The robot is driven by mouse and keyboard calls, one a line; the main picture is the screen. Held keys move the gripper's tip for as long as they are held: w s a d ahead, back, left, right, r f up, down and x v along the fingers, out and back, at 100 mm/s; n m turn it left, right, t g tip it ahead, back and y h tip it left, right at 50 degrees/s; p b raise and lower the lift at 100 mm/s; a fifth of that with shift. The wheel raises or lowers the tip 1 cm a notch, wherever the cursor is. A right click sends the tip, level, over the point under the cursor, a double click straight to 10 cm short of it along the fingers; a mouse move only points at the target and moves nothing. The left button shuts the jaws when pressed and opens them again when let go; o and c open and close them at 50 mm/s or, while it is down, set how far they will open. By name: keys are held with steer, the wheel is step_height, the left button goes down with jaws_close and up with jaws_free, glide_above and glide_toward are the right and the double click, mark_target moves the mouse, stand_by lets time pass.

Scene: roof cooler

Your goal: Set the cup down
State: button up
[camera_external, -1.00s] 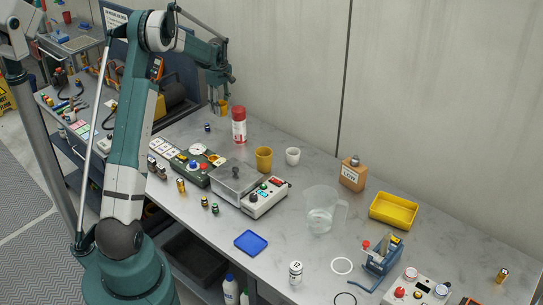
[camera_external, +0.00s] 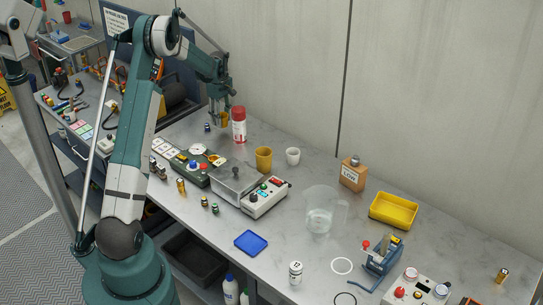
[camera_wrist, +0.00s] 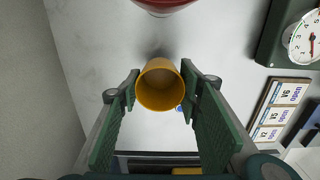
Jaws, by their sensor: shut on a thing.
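My gripper (camera_external: 219,114) is shut on a small yellow cup (camera_external: 222,120) at the far left end of the bench, just left of the white bottle with the red cap (camera_external: 239,126). In the wrist view my gripper (camera_wrist: 160,78) has one green finger on each side of the cup (camera_wrist: 160,92). The cup's open mouth faces the camera and its inside looks empty. The cup is low over the grey bench top (camera_external: 290,215); I cannot tell whether its base touches the surface.
A larger yellow cup (camera_external: 264,158) and a white mug (camera_external: 293,156) stand to the right. A small dark cylinder (camera_external: 207,128) is close on the left. The device with a dial (camera_external: 198,150) lies toward the front.

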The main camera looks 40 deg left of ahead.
steer(key=shift+f, duration=1.7)
steer(key=shift+f, duration=0.2)
steer(key=o, duration=0.8)
steer(key=shift+r, duration=0.15)
step_height(320, 180, up, 12)
steer(key=shift+r, duration=0.1)
